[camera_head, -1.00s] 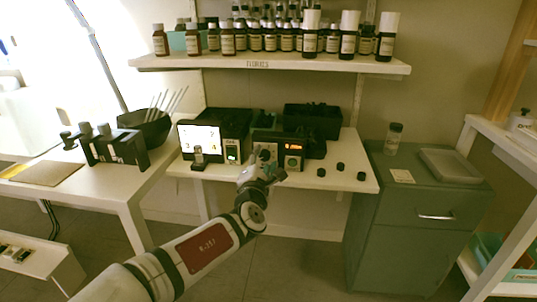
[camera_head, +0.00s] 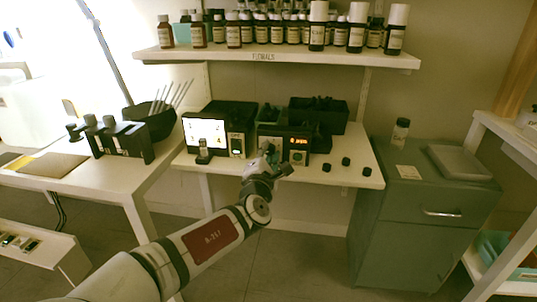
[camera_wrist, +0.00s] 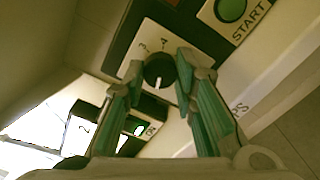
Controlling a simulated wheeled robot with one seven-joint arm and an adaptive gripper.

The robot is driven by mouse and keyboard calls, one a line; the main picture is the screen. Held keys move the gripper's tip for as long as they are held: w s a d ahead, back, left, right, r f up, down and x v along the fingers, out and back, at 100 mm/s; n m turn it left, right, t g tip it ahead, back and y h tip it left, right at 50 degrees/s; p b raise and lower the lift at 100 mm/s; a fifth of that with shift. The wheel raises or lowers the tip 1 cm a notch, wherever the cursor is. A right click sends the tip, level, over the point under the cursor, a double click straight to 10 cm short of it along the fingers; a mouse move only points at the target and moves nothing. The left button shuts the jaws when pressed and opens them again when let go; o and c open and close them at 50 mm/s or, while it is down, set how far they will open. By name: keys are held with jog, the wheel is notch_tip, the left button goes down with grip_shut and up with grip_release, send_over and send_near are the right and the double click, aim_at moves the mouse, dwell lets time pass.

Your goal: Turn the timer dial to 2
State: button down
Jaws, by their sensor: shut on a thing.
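The timer dial (camera_wrist: 159,72) is a round black knob with a white pointer line, set on a pale panel (camera_wrist: 178,40). In the wrist view its pointer faces down in the picture, away from the printed 3 and 4 above it. My gripper (camera_wrist: 157,76) has its two green-padded fingers on either side of the dial and is shut on it. In the head view my gripper (camera_head: 268,156) is at the front of the black timer box with a red display (camera_head: 298,142), and it hides the dial there. The fingers cover part of the scale.
A green START button (camera_wrist: 231,9) is beside the dial panel. A box with a lit white screen (camera_head: 205,130) stands left of the timer. Several small black knobs (camera_head: 346,161) lie on the bench to the right. A bottle shelf (camera_head: 275,60) hangs above.

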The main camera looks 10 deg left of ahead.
jog(key=m, duration=0.3)
jog(key=shift+m, duration=0.4)
jog(key=m, duration=0.4)
jog(key=shift+m, duration=0.3)
jog(key=m, duration=0.4)
jog(key=shift+f+m+p, duration=0.1)
jog(key=shift+m+p, duration=0.2)
jog(key=shift+p, duration=0.05)
jog(key=shift+m, duration=2.1)
jog(key=c, duration=1.3)
grip_release()
